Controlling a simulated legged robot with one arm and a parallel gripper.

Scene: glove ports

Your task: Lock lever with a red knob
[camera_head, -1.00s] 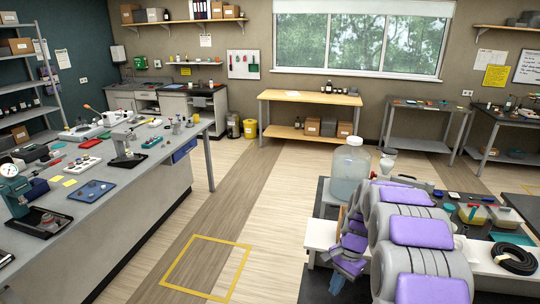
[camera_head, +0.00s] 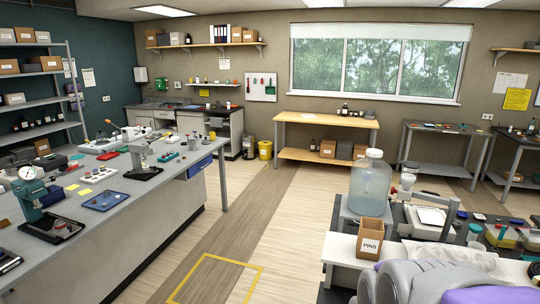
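I cannot make out a lever with a red knob for certain. On the left bench (camera_head: 165,205), a small white device (camera_head: 128,133) has a thin arm with an orange tip (camera_head: 108,121). A grey stand-like device (camera_head: 143,160) stands nearer on the same bench. A teal device with a round gauge (camera_head: 29,185) stands at the bench's near left end. My grey and purple arm fills the bottom right corner. My gripper is out of view.
A light wooden floor aisle with a yellow taped square (camera_head: 217,280) runs beside the left bench. At right, a white-topped table (camera_head: 343,247) bears a PINS box (camera_head: 369,238); a large clear jug (camera_head: 371,184) stands behind it. A wooden table (camera_head: 327,117) stands under the window.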

